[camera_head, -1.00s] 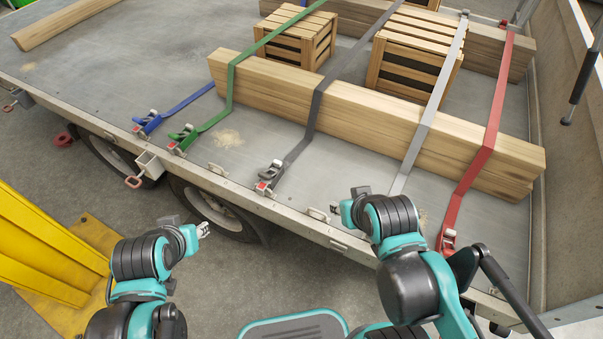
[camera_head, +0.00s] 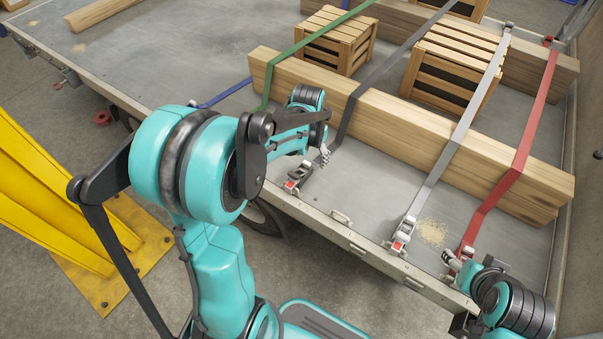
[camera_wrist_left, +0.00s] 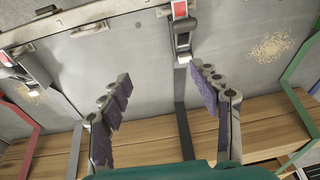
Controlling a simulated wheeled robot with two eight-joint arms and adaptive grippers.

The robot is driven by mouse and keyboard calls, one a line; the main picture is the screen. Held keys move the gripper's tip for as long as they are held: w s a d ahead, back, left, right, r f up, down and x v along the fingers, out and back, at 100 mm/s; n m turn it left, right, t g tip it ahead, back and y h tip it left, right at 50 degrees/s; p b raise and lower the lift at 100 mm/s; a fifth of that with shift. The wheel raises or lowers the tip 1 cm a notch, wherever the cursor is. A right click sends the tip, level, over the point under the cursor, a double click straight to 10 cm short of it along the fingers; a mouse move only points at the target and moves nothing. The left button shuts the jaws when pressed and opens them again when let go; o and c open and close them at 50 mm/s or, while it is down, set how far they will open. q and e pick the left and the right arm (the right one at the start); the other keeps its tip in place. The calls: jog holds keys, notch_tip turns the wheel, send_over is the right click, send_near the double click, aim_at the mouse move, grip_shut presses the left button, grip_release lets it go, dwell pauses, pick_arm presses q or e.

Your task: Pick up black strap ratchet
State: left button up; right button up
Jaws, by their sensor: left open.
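The black strap ratchet (camera_head: 299,174), a dark metal buckle with a red end, sits at the near edge of the trailer bed. It shows at the top middle of the left wrist view (camera_wrist_left: 183,35). The black strap (camera_head: 350,108) runs from it up over the beam. My left gripper (camera_head: 325,155) hangs just right of the ratchet, over the strap. In the left wrist view my left gripper (camera_wrist_left: 160,78) is open and empty, with the ratchet beyond its fingertips. My right gripper (camera_head: 451,259) is beside the red strap's ratchet; its fingers are too small to read.
A long wooden beam (camera_head: 420,130) lies across the bed, with crates (camera_head: 450,72) behind it. The grey strap's ratchet (camera_head: 403,235) is right of the black one. My left arm covers the green and blue ratchets. A yellow post (camera_head: 45,190) stands at left.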

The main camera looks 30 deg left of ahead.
pick_arm(q)
jog(key=g+p, duration=0.1)
jog(key=g, duration=0.1)
send_near(300, 173)
jog(key=shift+s+d+f, duration=0.1)
jog(key=shift+d+f, duration=0.2)
jog(key=shift+d, duration=0.05)
jog(key=f, duration=0.3)
jog(key=shift+a+f+b, duration=0.2)
jog(key=shift+f+b, duration=0.15)
jog(key=shift+f, duration=0.05)
jog(key=f, duration=0.1)
jog(key=f+b, duration=0.1)
jog(key=f, duration=0.1)
jog(key=f+b, duration=0.1)
jog(key=shift+a+f, duration=0.2)
jog(key=shift+a, duration=0.05)
jog(key=shift+f, duration=0.35)
jog(key=shift+r, duration=0.1)
jog(key=shift+c, duration=1.3)
grip_shut()
